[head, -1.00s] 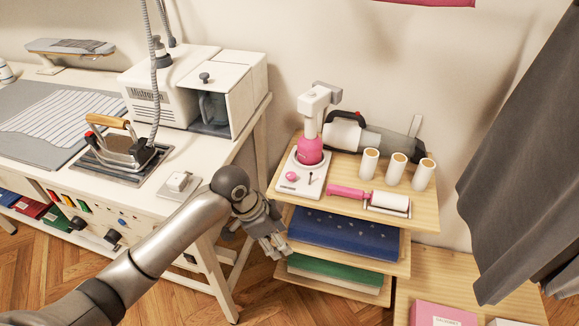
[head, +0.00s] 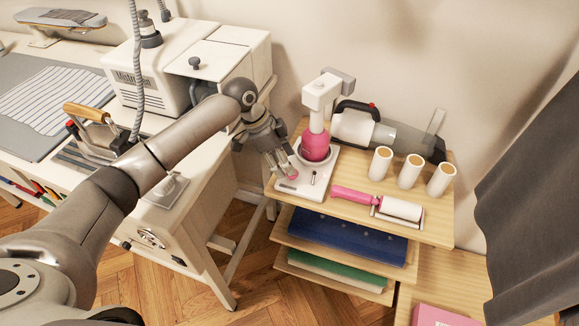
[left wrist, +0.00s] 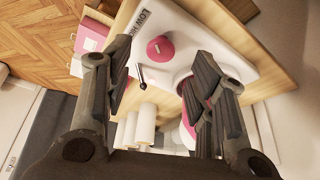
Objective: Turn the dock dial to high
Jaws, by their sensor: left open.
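The dock (head: 318,190) is a white base on the wooden shelf, with a pink and white device (head: 317,146) standing on it. The pink dial (head: 293,175) is at the dock's front left, partly hidden by my fingers. In the left wrist view the round pink dial (left wrist: 160,49) carries a small light mark. Black lettering, seemingly LOW and HIGH, is beside it, partly covered by a finger. My left gripper (head: 284,166) is open, its fingers just over the dial; in the wrist view the fingers (left wrist: 166,68) are spread on either side of it. Contact cannot be told. My right gripper is not in view.
A small dark lever (head: 313,178) stands beside the dial. A pink-handled roller (head: 400,209), several white cylinders (head: 410,171) and a handheld vacuum (head: 355,127) share the shelf top (head: 433,228). The white ironing table (head: 205,184) is to the left.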

